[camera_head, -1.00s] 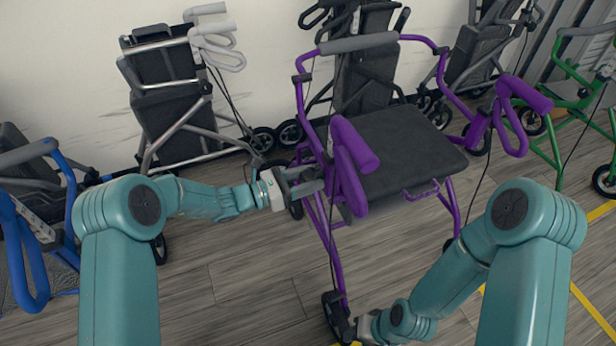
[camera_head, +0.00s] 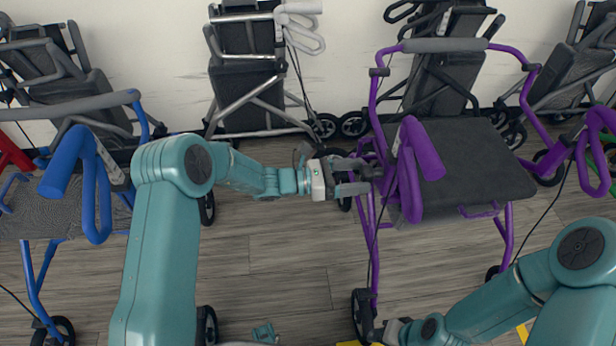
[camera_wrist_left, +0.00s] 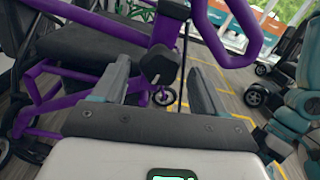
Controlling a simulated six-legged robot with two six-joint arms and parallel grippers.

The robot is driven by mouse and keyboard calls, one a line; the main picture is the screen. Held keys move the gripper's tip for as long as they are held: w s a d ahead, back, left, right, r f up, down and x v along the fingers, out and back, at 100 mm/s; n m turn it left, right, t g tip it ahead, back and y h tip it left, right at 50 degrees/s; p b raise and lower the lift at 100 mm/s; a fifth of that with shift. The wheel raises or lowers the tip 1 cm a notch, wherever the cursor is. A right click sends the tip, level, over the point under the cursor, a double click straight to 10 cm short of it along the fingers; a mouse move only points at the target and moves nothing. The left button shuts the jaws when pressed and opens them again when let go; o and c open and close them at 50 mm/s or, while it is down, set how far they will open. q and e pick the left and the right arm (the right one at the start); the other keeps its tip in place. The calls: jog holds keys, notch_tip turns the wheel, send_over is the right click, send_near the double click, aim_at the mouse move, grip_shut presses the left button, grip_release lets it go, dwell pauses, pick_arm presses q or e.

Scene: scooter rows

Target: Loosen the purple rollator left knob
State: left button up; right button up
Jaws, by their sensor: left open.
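The purple rollator (camera_head: 520,150) stands upright at the right in the head view, with a dark seat. Its left knob (camera_wrist_left: 160,64) is a dark, angular piece in the left wrist view, beside a purple tube. My left gripper (camera_head: 368,178) is open beside the rollator's left upright, below the purple handle loop (camera_head: 410,170). In the left wrist view the knob appears between the two open fingers, near their tips; I cannot tell whether they touch it. My right gripper (camera_head: 385,332) is low, near the rollator's front wheel; its fingers are unclear.
A blue rollator (camera_head: 88,165) stands at the left. A grey rollator (camera_head: 250,85) and other folded ones stand along the white wall. The wood floor (camera_head: 285,260) between the blue and purple rollators is mostly clear.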

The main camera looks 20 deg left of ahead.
pick_arm(q)
jog(key=p+v, duration=0.1)
jog(key=v, duration=1.2)
jog(key=shift+a, duration=0.2)
jog(key=s+d+f+m+g+y, duration=0.1)
jog(key=s+f+m+g+y, duration=0.45)
jog(key=s+f+m, duration=0.4)
jog(key=s+d+f+m+g+y, duration=0.2)
jog(key=s+f+m+g+y, duration=0.35)
jog(key=s+f, duration=0.65)
notch_tip(320, 180, up, 22)
jog(key=s+m+t+y+p, duration=0.1)
jog(key=s+m+t+p, duration=0.2)
jog(key=p, duration=1.6)
jog(key=m+t, duration=0.1)
jog(key=m, duration=0.2)
jog(key=shift+d+f+m+y+p, duration=0.2)
jog(key=shift+d+m+y+p, duration=0.1)
jog(key=shift+d+m+p, duration=0.1)
